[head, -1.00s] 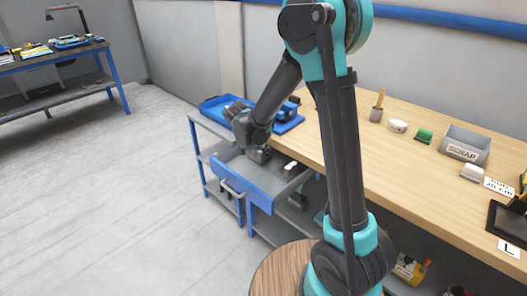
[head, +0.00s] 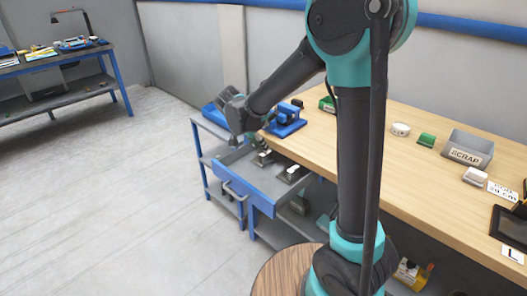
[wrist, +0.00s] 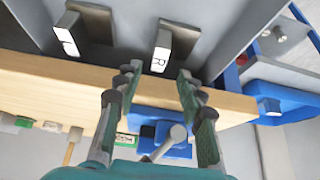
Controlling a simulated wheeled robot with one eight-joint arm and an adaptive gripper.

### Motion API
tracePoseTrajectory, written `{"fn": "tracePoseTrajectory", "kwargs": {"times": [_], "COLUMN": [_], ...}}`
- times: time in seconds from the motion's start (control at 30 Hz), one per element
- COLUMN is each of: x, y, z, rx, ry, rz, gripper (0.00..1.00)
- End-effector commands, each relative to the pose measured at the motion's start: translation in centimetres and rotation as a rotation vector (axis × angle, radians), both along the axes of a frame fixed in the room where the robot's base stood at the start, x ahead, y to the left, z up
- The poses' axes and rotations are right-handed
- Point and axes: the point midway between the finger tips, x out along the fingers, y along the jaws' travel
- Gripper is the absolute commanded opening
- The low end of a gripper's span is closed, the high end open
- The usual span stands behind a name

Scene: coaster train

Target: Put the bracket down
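Two grey brackets with white faces lie in the open blue-fronted drawer (head: 236,178). The nearer-to-gripper bracket (head: 262,158) shows in the wrist view (wrist: 178,36) with an "R" on its white face. The other bracket (head: 291,173) lies beside it, apart from it; it shows in the wrist view (wrist: 92,22) too, its mark hard to read. My gripper (head: 238,142) is above the drawer's far left part. In the wrist view its fingers (wrist: 158,80) are spread with nothing between them, clear of both brackets.
The wooden bench (head: 340,150) runs along the drawer, with a blue vise (head: 287,122) near its end. A grey SCRAP bin (head: 467,148) and small items stand farther right. A blue-framed cart (head: 206,130) stands left of the drawer. Floor at left is clear.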

Motion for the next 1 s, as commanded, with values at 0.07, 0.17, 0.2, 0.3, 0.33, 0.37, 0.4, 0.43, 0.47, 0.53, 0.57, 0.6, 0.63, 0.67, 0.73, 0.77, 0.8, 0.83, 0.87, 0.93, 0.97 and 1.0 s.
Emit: {"fn": "tracePoseTrajectory", "kwargs": {"times": [0.07, 0.17, 0.2, 0.3, 0.33, 0.37, 0.4, 0.43, 0.47, 0.53, 0.57, 0.6, 0.63, 0.67, 0.73, 0.77, 0.8, 0.83, 0.87, 0.93, 0.97, 1.0], "x": [-0.6, -1.1, -1.2, -1.4, -1.5, -1.5, -1.6, -1.6, -1.6, -1.6, -1.6, -1.6, -1.6, -1.6, -1.5, -1.5, -1.5, -1.5, -1.5, -1.5, -1.5, -1.5], "y": [0.5, 1.0, 1.1, 1.4, 1.5, 1.5, 1.5, 1.5, 1.5, 1.5, 1.5, 1.5, 1.5, 1.5, 1.5, 1.5, 1.5, 1.5, 1.5, 1.5, 1.5, 1.5], "z": [1.3, 2.5, 2.8, 3.5, 3.6, 3.7, 3.7, 3.8, 3.8, 3.8, 3.8, 3.8, 3.8, 3.8, 3.8, 3.7, 3.7, 3.7, 3.7, 3.7, 3.7, 3.7], "rx": [0.000, 0.000, 0.000, 0.000, 0.000, 0.000, 0.000, 0.000, 0.000, 0.000, 0.000, 0.000, 0.000, 0.000, 0.000, 0.000, 0.000, 0.000, 0.000, 0.000, 0.000, 0.000], "ry": [0.000, 0.000, 0.000, 0.000, 0.000, 0.000, 0.000, 0.000, 0.000, 0.000, 0.000, 0.000, 0.000, 0.000, 0.000, 0.000, 0.000, 0.000, 0.000, 0.000, 0.000, 0.000], "rz": [0.002, 0.001, 0.001, 0.001, 0.001, 0.001, 0.000, 0.000, 0.000, 0.000, 0.000, 0.000, 0.000, 0.000, 0.000, 0.000, 0.000, 0.000, 0.000, 0.000, 0.000, 0.000], "gripper": [0.39, 0.39, 0.39, 0.39, 0.39, 0.39, 0.39, 0.39, 0.39, 0.39, 0.39, 0.39, 0.39, 0.39, 0.39, 0.39, 0.39, 0.39, 0.39, 0.39, 0.39, 0.39]}}
